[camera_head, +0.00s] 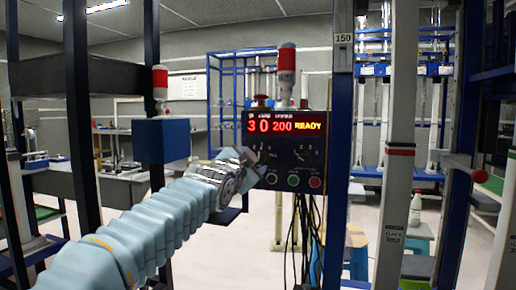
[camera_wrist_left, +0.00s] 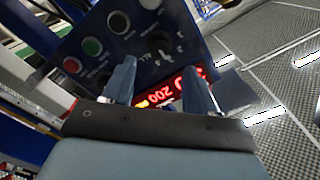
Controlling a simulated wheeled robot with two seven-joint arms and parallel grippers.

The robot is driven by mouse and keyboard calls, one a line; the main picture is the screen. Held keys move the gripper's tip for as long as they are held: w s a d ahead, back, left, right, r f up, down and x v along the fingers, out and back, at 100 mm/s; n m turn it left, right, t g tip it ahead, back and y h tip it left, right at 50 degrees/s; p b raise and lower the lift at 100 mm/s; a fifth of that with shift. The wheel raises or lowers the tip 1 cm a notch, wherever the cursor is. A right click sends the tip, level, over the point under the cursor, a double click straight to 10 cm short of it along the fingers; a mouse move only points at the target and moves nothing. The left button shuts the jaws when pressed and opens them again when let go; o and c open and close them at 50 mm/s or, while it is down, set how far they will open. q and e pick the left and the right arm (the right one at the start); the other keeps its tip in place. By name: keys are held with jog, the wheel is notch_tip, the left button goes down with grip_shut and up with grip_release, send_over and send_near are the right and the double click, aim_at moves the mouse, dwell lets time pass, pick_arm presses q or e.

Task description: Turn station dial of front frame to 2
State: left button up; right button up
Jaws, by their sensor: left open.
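The control box (camera_head: 285,150) has a lit display (camera_head: 284,126) reading 30, 200 and READY. Its left dial is mostly behind my left gripper (camera_head: 248,162) in the head view; its right dial (camera_head: 302,153) shows. In the left wrist view the box is upside down, and a black dial (camera_wrist_left: 160,43) with small numbers around it lies just beyond the opening of my left gripper (camera_wrist_left: 155,68). The gripper is open, a finger to each side of the dial's line, nothing between them. I cannot read which number the dial points to, nor tell whether the fingers touch it.
A row of buttons, including green (camera_head: 293,180) and red (camera_head: 315,182), sits below the dials. A red-white lamp (camera_head: 286,72) stands on top. A blue post (camera_head: 340,150) rises right of the box, and cables (camera_head: 303,230) hang underneath. A blue box (camera_head: 161,139) is left.

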aim_at(260, 158)
pick_arm(q)
jog(key=p+x, duration=0.2)
jog(key=x, duration=0.3)
jog(key=shift+w+r, duration=0.1)
jog(key=shift+w+d+f, duration=0.2)
jog(key=shift+w+d, duration=0.1)
jog(key=shift+w, duration=0.35)
jog(key=c, duration=1.1)
pick_arm(e)
jog(key=r, duration=0.1)
jog(key=a+r, duration=0.1)
jog(key=r, duration=0.1)
jog(key=shift+s+r, duration=0.15)
jog(key=shift+r, duration=0.1)
